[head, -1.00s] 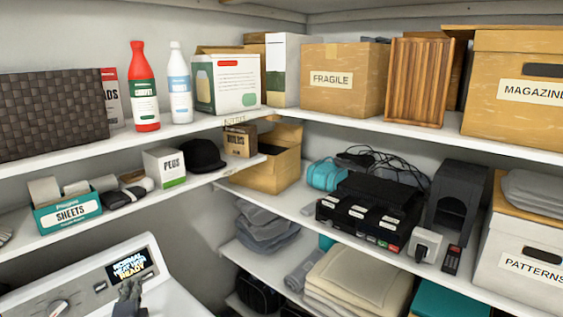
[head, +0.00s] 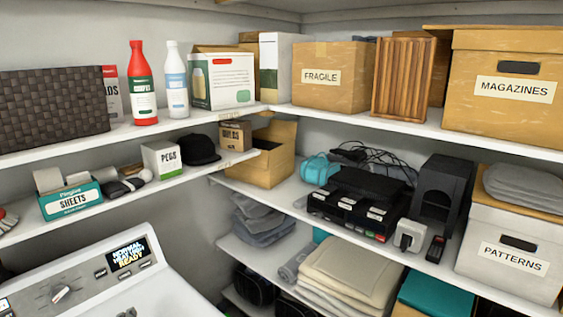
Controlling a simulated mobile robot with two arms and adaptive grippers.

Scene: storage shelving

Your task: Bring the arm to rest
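Only the dark tip of a gripper, which looks like my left gripper (head: 127,312), shows at the bottom edge in the head view. It is in front of the white appliance (head: 185,290). Most of it is cut off by the frame, so I cannot see whether its fingers are open or shut. I see nothing held in the part that shows. My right gripper is not in view.
Upper shelves hold a red bottle (head: 143,85), a white bottle (head: 176,80), a FRAGILE box (head: 335,90) and a MAGAZINES box (head: 510,110). Below are a SHEETS box (head: 70,200), a black device (head: 358,205), folded fabric (head: 350,270) and a PATTERNS box (head: 510,262).

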